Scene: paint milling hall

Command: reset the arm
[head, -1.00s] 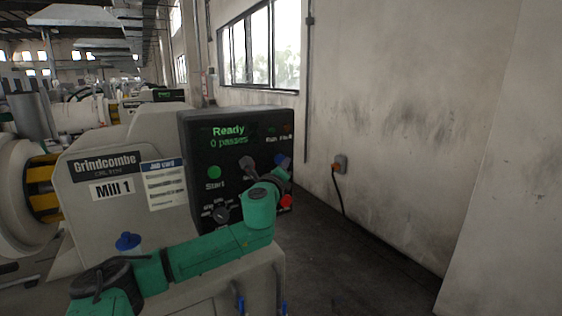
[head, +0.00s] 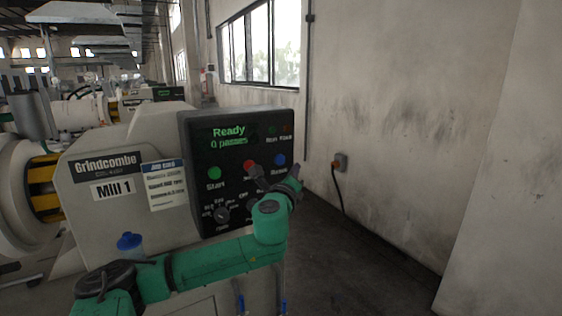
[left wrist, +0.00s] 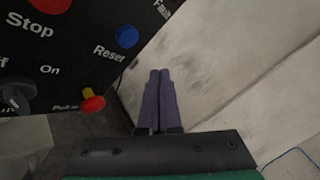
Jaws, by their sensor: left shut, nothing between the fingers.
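My left arm is green and reaches from the lower left across the front of Mill 1's black control panel (head: 190,150). My left gripper (head: 297,172) is at the panel's right edge, just right of and below the blue Reset button (head: 280,159). In the left wrist view its two purple-grey fingers (left wrist: 160,75) are together and empty, pointing at the wall beside the panel. The Reset button (left wrist: 127,37) is to their left there, clear of them. The display reads "Ready, 0 passes". My right gripper is out of view.
The panel has a green Start button (head: 214,173), a red Stop button (head: 248,166) and a rotary switch (head: 221,214). A red-and-yellow knob (left wrist: 92,102) shows in the left wrist view. Open floor lies right, before the wall.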

